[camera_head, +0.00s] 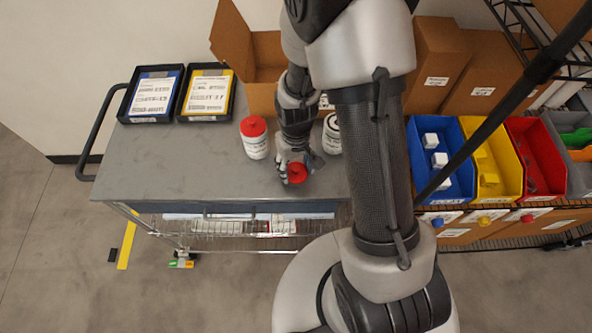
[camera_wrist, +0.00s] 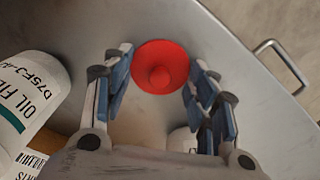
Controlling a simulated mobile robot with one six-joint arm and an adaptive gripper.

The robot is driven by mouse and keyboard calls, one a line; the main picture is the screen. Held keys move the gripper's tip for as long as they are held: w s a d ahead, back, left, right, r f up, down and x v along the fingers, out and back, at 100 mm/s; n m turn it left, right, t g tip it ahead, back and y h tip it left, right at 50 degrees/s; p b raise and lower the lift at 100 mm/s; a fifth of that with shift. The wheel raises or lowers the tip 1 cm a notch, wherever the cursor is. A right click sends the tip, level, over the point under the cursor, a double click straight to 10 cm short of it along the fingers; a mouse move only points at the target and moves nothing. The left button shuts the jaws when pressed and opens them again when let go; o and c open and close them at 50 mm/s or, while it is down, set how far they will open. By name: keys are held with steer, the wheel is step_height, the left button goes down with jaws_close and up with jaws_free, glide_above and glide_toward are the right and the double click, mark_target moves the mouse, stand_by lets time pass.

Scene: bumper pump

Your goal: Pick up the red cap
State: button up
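The red cap (camera_head: 297,173) is near the front edge of the grey cart top, right at my gripper's fingertips.
A white bottle with a red top (camera_head: 254,137) stands left of my gripper; a white canister (camera_head: 332,134) stands right. Two black trays (camera_head: 179,92) lie at the back left. An open cardboard box (camera_head: 265,60) is behind. Bins (camera_head: 449,187) stand at right. The cart's left middle (camera_head: 165,160) is clear.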

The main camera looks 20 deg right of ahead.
steer(key=shift+c, duration=1.3)
steer(key=shift+s+f, duration=0.1)
steer(key=shift+s, duration=0.05)
steer(key=shift+c, duration=0.2)
